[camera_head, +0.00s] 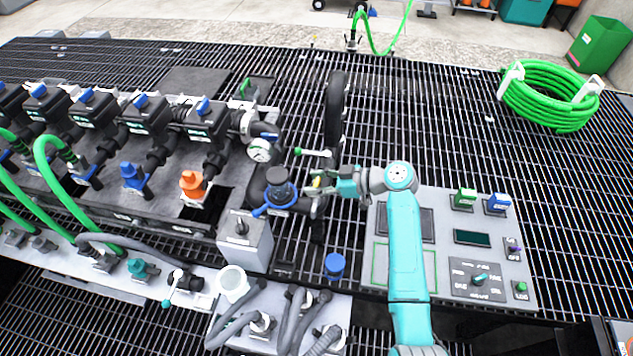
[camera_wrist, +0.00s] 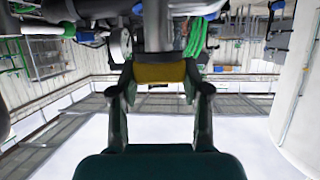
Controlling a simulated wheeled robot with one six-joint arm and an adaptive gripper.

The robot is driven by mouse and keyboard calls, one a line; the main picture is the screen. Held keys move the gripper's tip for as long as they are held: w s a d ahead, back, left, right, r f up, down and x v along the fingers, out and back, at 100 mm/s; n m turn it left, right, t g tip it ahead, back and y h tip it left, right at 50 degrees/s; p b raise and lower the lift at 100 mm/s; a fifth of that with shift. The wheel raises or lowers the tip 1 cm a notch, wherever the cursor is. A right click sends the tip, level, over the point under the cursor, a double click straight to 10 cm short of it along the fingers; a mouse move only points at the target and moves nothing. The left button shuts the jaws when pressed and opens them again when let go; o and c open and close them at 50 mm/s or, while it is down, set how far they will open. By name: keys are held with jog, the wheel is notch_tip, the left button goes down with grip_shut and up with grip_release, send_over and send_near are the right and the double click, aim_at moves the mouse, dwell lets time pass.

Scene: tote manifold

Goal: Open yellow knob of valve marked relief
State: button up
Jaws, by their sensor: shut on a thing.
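The yellow knob (camera_wrist: 160,73) is between the two fingertips of my gripper (camera_wrist: 158,82) in the wrist view, and both fingers touch its sides. In the head view my gripper (camera_head: 325,184) reaches left from the teal arm to the small yellow knob (camera_head: 317,182), beside the dark pipework. The knob is mostly hidden by the fingers there. A grey stem or pipe (camera_wrist: 158,30) runs up from the knob in the wrist view. I cannot read a relief marking in either view.
A black valve body with a blue ring (camera_head: 278,192) stands just left of my gripper. A grey control panel (camera_head: 460,240) lies right, under my arm. A pressure gauge (camera_head: 260,150) is further left.

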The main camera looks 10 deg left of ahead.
jog(key=shift+n+g, duration=0.5)
jog(key=shift+g, duration=0.1)
jog(key=shift+f, duration=0.1)
jog(key=o, duration=1.2)
jog(key=shift+c, duration=0.2)
jog(key=shift+d, duration=0.1)
jog(key=v, duration=1.2)
jog(key=shift+f, duration=0.1)
